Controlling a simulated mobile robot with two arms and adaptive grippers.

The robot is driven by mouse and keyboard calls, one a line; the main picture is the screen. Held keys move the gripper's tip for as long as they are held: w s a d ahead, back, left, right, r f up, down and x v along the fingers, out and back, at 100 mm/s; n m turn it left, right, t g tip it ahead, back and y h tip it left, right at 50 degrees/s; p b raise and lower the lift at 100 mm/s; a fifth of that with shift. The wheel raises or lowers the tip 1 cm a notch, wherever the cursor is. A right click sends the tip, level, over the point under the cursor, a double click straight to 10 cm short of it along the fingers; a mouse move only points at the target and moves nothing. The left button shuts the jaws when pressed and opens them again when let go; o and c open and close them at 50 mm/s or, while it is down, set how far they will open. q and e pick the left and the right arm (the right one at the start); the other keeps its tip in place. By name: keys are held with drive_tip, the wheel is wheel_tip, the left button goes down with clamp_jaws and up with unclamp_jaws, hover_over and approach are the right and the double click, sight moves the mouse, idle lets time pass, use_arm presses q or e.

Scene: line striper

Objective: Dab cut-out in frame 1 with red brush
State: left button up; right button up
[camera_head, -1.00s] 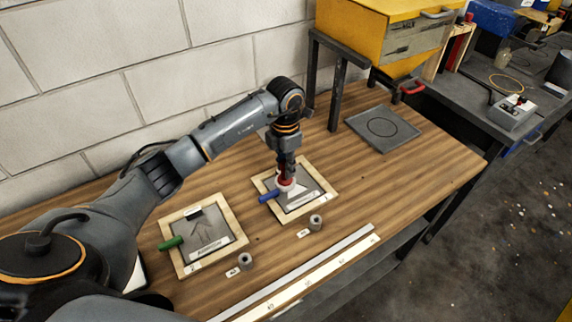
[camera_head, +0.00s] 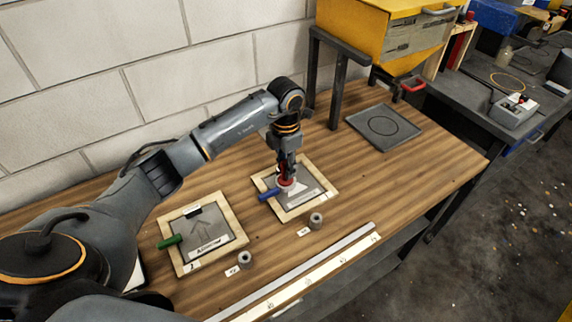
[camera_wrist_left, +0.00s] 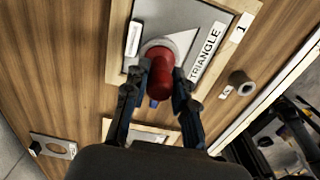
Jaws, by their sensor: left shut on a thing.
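My left gripper (camera_head: 286,172) is shut on the red brush (camera_wrist_left: 158,68), which points down over frame 1 (camera_head: 322,184). The brush's red body (camera_head: 286,181) shows between the fingers, with a pale round head below it. The head lies over part of the pale triangular cut-out (camera_wrist_left: 184,40) in the grey plate, beside the label reading TRIANGLE (camera_wrist_left: 207,50). The brush hides the rest of the cut-out. I cannot tell whether the head touches the surface. My right gripper is not in view.
A blue handle (camera_head: 269,195) sits at frame 1's left edge. A second frame (camera_head: 238,229) with an arrow shape and green handle (camera_head: 170,242) lies left. Two small grey cylinders (camera_head: 316,221) stand in front. A grey plate with a circle (camera_head: 382,127) lies back right.

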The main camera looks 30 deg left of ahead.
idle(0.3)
use_arm(q)
drive_tip(key=shift+r+p, duration=1.4)
drive_tip(key=shift+r, duration=0.85)
drive_tip(key=shift+r, duration=0.1)
drive_tip(key=shift+r+p, duration=1.45)
drive_tip(key=shift+r, duration=1)
drive_tip(key=shift+f, duration=0.1)
